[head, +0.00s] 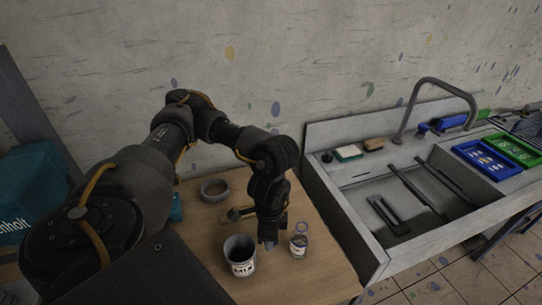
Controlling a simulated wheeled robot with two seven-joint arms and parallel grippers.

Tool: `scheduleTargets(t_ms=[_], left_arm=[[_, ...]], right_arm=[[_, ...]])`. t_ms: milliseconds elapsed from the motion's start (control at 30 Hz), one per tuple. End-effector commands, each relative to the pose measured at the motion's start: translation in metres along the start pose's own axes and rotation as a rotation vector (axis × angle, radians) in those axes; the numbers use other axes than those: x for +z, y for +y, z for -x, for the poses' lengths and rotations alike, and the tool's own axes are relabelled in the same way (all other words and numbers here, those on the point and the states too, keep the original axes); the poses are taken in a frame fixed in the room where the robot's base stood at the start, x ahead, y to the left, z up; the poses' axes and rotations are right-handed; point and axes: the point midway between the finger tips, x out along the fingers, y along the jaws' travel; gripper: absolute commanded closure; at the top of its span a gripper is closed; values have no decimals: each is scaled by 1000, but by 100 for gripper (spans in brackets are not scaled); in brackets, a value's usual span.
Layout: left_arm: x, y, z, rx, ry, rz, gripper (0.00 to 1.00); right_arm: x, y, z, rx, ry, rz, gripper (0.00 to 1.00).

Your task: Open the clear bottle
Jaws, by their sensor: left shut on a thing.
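A small clear bottle (299,244) with a label stands upright near the right edge of the wooden table. A bluish ring shows at its top. My left gripper (268,242) points down just left of the bottle, between it and a grey cup marked MIX (240,263). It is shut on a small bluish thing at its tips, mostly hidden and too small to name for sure. A gap shows between my left gripper and the bottle. My right gripper is not in view.
A round grey bowl (215,189) and a small wooden-handled tool (238,213) lie behind the cup on the table (311,275). A sink (395,205) with a tap (440,85) adjoins on the right. Blue (487,160) and green (515,149) trays sit beyond it.

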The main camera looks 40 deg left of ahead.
Motion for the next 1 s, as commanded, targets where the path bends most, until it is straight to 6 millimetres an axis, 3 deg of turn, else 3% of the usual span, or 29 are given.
scheduleTargets(t_ms=[100,233,533,800,1000], left_arm=[[1,-17,-27,4,-4,8,98],[0,-32,-44,3,-3,3,98],[-1,-42,-53,1,0,-2,98],[-1,-45,-86,5,0,0,98],[-1,-46,-88,2,1,-2,98]], right_arm=[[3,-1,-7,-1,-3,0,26],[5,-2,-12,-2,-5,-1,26],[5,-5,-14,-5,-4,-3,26],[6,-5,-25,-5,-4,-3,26],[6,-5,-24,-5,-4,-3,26]])
